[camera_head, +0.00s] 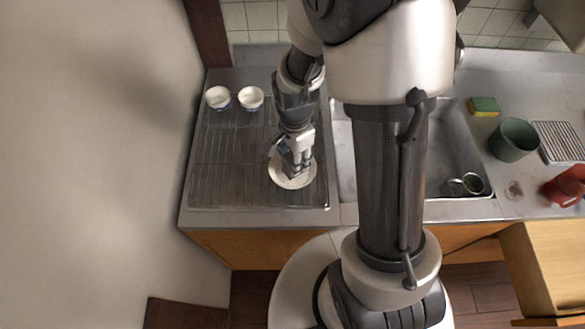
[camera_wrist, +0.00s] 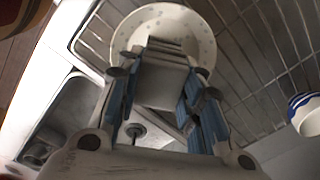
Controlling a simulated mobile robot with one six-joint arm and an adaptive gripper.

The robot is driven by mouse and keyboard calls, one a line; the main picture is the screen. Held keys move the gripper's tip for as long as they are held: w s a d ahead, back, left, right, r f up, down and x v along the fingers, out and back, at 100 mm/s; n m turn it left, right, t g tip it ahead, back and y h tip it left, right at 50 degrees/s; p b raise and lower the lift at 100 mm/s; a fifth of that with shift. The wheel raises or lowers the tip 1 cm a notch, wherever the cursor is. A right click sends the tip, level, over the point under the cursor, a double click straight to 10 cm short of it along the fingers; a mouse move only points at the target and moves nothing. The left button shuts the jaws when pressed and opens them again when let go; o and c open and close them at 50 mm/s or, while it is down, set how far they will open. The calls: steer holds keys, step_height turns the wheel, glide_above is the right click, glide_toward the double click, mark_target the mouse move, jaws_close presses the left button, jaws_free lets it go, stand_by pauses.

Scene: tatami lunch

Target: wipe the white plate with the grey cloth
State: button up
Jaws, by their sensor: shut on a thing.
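The white plate (camera_head: 283,183) lies on the ribbed draining board, near its front right corner. In the wrist view the plate (camera_wrist: 150,22) has small spots, and its near part is hidden behind what I hold. My gripper (camera_head: 297,166) is over the plate, pointing down. In the wrist view its blue-padded fingers are shut on the grey cloth (camera_wrist: 162,82), which looks like a folded block. The cloth overlaps the plate in the picture. I cannot tell whether it touches the plate.
Two white cups (camera_head: 217,97) (camera_head: 250,98) stand at the back of the draining board (camera_head: 225,160). The sink (camera_head: 455,150) is to the right, with a ladle-like thing (camera_head: 471,183) in it. A sponge (camera_head: 485,106), green pot (camera_head: 513,139), rack (camera_head: 560,142) and red kettle-like thing (camera_head: 566,186) are farther right.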

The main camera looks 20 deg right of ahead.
steer(key=shift+n, duration=0.3)
steer(key=m, duration=0.6)
steer(key=shift+w+a+m, duration=0.1)
steer(key=shift+w+m, duration=0.1)
steer(key=shift+m, duration=0.1)
steer(key=m, duration=0.7)
steer(key=shift+w+a, duration=0.1)
steer(key=shift+w, duration=0.1)
